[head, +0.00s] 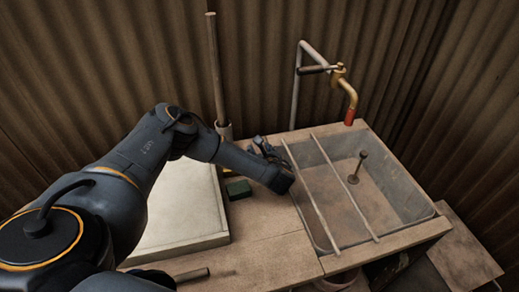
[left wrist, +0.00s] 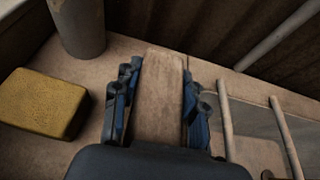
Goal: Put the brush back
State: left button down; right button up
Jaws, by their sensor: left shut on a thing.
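My left gripper (head: 262,148) is over the wooden counter at the left edge of the sink, in the head view. It is shut on a flat, pale wooden piece, which looks like the brush (left wrist: 160,95). In the left wrist view this piece lies between the two fingers (left wrist: 155,100) and reaches past their tips. Its bristles are not visible, and in the head view the gripper mostly hides it. I cannot tell whether it touches the counter. My right gripper is not in view.
The sink (head: 395,233) has two rods (head: 345,190) across it and a tap (head: 350,100) behind. A grey cylinder (left wrist: 77,25) and yellow sponge (left wrist: 45,102) stand left of the gripper. A dark green block (head: 238,188) sits by a pale framed panel (head: 185,210).

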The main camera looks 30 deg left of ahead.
pick_arm(q)
jog(key=shift+f, duration=0.2)
jog(key=c, duration=0.7)
grip_release()
jog(key=shift+o, duration=0.2)
